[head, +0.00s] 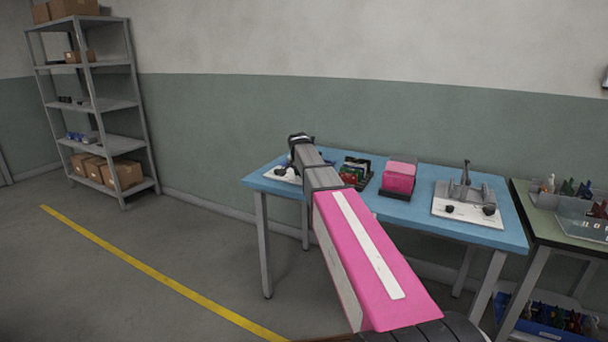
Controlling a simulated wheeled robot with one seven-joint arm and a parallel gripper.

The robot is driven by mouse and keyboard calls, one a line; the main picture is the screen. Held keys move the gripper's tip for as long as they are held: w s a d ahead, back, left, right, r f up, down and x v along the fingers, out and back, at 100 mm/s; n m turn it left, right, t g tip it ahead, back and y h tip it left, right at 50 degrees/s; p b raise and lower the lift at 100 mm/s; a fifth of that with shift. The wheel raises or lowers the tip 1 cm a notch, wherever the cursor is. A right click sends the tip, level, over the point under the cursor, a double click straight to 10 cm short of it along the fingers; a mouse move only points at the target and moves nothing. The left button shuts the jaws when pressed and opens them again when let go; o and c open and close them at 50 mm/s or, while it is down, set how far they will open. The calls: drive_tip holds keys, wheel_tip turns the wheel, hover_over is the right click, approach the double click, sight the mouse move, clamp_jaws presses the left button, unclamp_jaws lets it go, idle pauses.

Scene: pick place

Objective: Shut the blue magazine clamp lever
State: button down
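My arm reaches away from me over the left part of the blue table (425,216). My gripper (291,161) is at its far end, small and mostly hidden by the wrist, so I cannot see its fingers. It is over or beside a white-based fixture (272,175) at the table's left end, which is largely covered by my arm. I cannot make out a blue clamp lever there. A second fixture, grey on a white plate (450,208), stands at the right of the table. It has an upright dark lever (466,172) and black knobs.
Between the fixtures are a rack of green boards (355,170) and a pink block in a dark tray (400,178). A green-topped bench (565,222) stands at the right. A shelf unit (104,105) is at the left. The floor left of the table is clear.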

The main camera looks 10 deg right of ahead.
sight(294, 179)
drive_tip(key=m, duration=0.1)
drive_tip(key=w+a+m+h, duration=0.1)
drive_tip(key=m, duration=0.2)
drive_tip(key=shift+w+a+m+g+h, duration=0.3)
drive_tip(key=shift+a+g, duration=0.1)
drive_tip(key=shift+w+a+m+g+h, duration=0.2)
drive_tip(key=shift+w+m+g+h, duration=0.15)
drive_tip(key=shift+m, duration=0.6)
drive_tip(key=shift+w+a+m+g+h, duration=0.15)
drive_tip(key=shift+w+m+g+h, duration=0.15)
drive_tip(key=shift+m, duration=0.65)
drive_tip(key=c, duration=1)
unclamp_jaws()
drive_tip(key=v, duration=1.1)
